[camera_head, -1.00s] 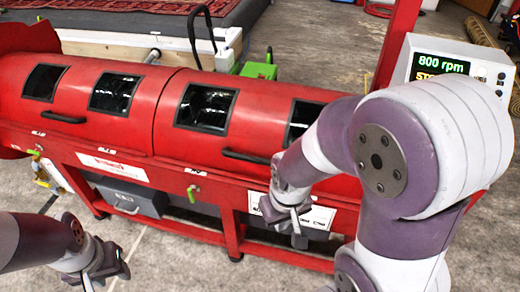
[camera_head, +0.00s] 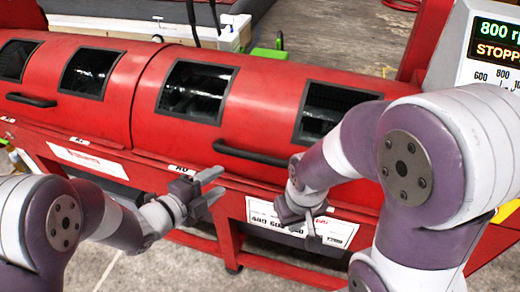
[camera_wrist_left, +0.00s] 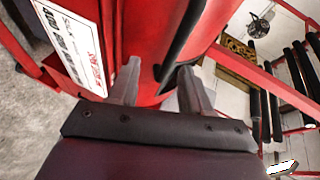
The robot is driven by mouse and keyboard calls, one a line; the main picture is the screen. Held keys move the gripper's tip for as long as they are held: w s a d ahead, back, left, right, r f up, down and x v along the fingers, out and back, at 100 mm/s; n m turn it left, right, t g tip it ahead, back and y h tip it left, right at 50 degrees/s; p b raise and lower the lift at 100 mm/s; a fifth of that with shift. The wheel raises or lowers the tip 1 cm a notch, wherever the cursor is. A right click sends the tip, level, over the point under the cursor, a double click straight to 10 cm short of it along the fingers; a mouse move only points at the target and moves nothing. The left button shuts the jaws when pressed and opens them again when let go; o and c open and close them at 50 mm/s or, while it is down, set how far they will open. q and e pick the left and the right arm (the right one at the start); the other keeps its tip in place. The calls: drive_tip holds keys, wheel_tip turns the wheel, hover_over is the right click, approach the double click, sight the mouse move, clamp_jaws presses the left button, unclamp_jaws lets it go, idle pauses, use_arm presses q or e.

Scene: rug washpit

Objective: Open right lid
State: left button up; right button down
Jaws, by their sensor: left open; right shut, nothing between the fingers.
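The right lid (camera_head: 250,105) is the red curved cover with two dark windows. It lies shut on the drum. Its black bar handle (camera_head: 250,154) runs along the lower front edge. My left gripper (camera_head: 216,183) is open and empty, just below and in front of the handle's left end, apart from it. In the left wrist view my left gripper (camera_wrist_left: 158,78) points at the red cover, with the black handle (camera_wrist_left: 180,45) just beyond the fingers. My right gripper (camera_head: 303,227) is shut and empty, below the handle's right end, in front of the white label.
The left lid (camera_head: 90,75) is shut, with its own black handle (camera_head: 31,100). A control panel (camera_head: 490,50) reading 800 rpm and STOPP stands at the right. A red frame with a white label (camera_head: 330,228) runs below the lids. Grey floor is free in front.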

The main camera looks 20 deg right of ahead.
sight(249, 159)
use_arm(q)
drive_tip(key=w+d, duration=0.2)
drive_tip(key=d, duration=0.1)
drive_tip(key=w+d+m, duration=0.1)
drive_tip(key=w+d, duration=0.1)
drive_tip(key=d, duration=0.2)
drive_tip(key=w+d+m+h, duration=0.1)
drive_tip(key=d, duration=0.2)
drive_tip(key=shift+w+d+f+b, duration=0.15)
drive_tip(key=shift+w+d+b, duration=0.2)
drive_tip(key=shift+w+b, duration=0.05)
